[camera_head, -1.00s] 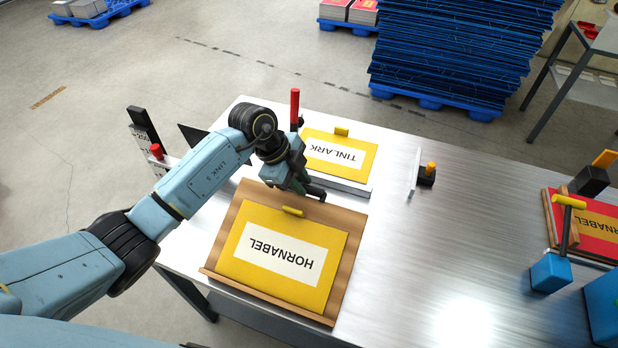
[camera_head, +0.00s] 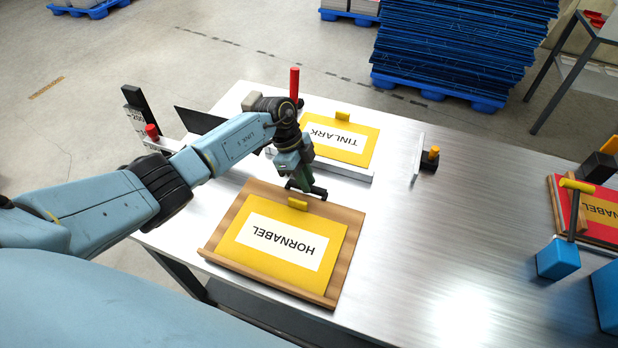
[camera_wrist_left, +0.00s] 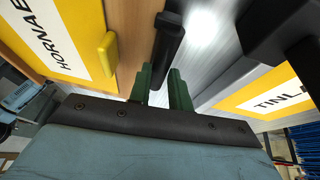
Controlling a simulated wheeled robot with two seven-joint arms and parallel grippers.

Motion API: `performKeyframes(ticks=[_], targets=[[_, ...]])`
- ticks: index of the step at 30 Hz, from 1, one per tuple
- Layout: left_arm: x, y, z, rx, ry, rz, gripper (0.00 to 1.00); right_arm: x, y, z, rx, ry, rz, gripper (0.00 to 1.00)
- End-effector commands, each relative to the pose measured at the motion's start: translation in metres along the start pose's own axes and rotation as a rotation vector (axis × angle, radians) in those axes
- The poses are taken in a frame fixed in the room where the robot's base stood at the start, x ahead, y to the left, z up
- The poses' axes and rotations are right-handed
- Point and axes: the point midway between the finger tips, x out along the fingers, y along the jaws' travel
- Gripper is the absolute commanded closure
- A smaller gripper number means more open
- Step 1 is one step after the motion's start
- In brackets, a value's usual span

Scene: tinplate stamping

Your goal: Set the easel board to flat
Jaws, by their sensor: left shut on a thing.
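The easel board (camera_head: 341,268) is a wooden panel near the table's front, with a ledge along its near edge. A yellow HORNABEL plate (camera_head: 240,249) lies on it, a yellow clip (camera_head: 298,204) at its far edge. My left gripper (camera_head: 303,183) is at the board's far edge, its green fingers shut on a dark bar-shaped handle (camera_head: 319,192). The left wrist view shows this handle (camera_wrist_left: 168,45) between the fingers (camera_wrist_left: 162,90). How the handle joins the board is hidden. I cannot tell the board's exact slope. My right gripper is out of view.
A yellow TINLARK plate (camera_head: 338,140) stands just behind the board, beside a red-topped post (camera_head: 294,82). A small stop with a yellow knob (camera_head: 430,160) is right of it. A blue block (camera_head: 558,259) and red plate (camera_head: 598,212) are far right. The table's middle right is clear.

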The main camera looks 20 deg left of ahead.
Motion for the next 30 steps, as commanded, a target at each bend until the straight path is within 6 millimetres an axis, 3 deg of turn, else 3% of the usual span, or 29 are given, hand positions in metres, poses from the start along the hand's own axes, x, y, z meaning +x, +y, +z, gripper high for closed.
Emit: performKeyframes(ticks=[3, 18, 19, 23, 30], targets=[[0.0113, 0.0024, 0.0061, -0.005, -0.009, 0.007, 1.0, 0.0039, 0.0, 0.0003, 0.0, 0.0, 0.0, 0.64], [0.0147, 0.0015, 0.0078, -0.005, -0.013, 0.002, 1.0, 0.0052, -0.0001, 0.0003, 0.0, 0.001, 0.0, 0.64], [0.0147, 0.0015, 0.0078, -0.005, -0.013, 0.002, 0.79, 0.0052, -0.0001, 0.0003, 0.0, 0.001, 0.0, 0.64], [0.0146, 0.0016, 0.0074, -0.005, -0.011, 0.003, 0.62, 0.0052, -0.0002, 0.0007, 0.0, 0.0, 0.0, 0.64], [0.0145, 0.0027, 0.0069, -0.005, -0.01, 0.008, 0.59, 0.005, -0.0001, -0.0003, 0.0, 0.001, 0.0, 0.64]])
